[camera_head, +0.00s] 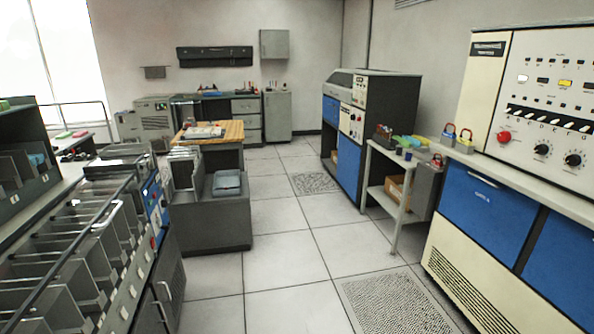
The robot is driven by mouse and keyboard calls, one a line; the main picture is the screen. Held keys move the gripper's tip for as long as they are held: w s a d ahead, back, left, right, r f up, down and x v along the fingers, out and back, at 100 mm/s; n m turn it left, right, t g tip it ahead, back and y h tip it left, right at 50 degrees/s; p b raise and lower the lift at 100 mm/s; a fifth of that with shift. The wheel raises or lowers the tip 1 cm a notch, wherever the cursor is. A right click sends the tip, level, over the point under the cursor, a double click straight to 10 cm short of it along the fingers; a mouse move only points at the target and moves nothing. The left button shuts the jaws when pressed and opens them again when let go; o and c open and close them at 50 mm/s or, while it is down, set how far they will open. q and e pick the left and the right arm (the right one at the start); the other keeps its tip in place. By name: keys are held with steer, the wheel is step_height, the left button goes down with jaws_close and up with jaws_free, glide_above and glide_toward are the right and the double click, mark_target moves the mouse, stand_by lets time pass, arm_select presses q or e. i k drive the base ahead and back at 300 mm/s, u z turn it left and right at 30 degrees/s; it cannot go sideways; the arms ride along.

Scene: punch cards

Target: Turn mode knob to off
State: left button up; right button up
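A large cream and blue console (520,90) stands at the right. Its upright panel carries two black rotary knobs, a left knob (541,150) and a right knob (572,160). A red button (504,136) sits left of them, and a row of black switches runs above. The labels are too small to read, so I cannot tell which knob is the mode knob or where it points. Small controls also show on a blue and cream machine (352,118) farther back. Neither of my grippers is in view.
A long card sorter with several bins (80,235) fills the left. A dark cabinet (212,215) and a wooden-topped table (215,131) stand behind it. A narrow side table (392,155) stands beside the console. The tiled floor (290,245) between is clear, with grated panels (395,303).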

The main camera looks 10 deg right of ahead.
mark_target(504, 136)
steer(key=z, duration=0.55)
steer(key=i, duration=1.4)
steer(key=z, duration=1.9)
steer(key=i, duration=1.15)
steer(key=z, duration=0.6)
